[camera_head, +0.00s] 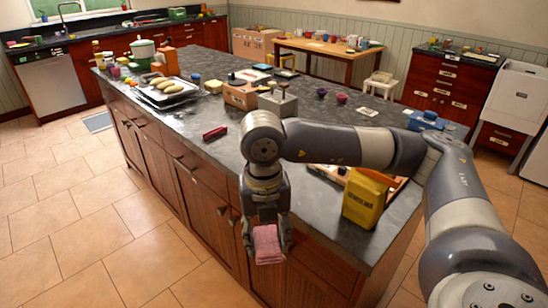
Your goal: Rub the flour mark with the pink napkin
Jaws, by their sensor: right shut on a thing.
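The pink napkin (267,243) is a small folded block at the lower middle of the head view. My right gripper (267,232) is shut on it and points down. It holds the napkin in front of the island's near side, close to the countertop edge. My left gripper is not in view.
A yellow box (365,197) stands on the counter right of the gripper, near a wooden tray. A tray with loaves (168,92) and wooden box (240,95) stand farther back.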

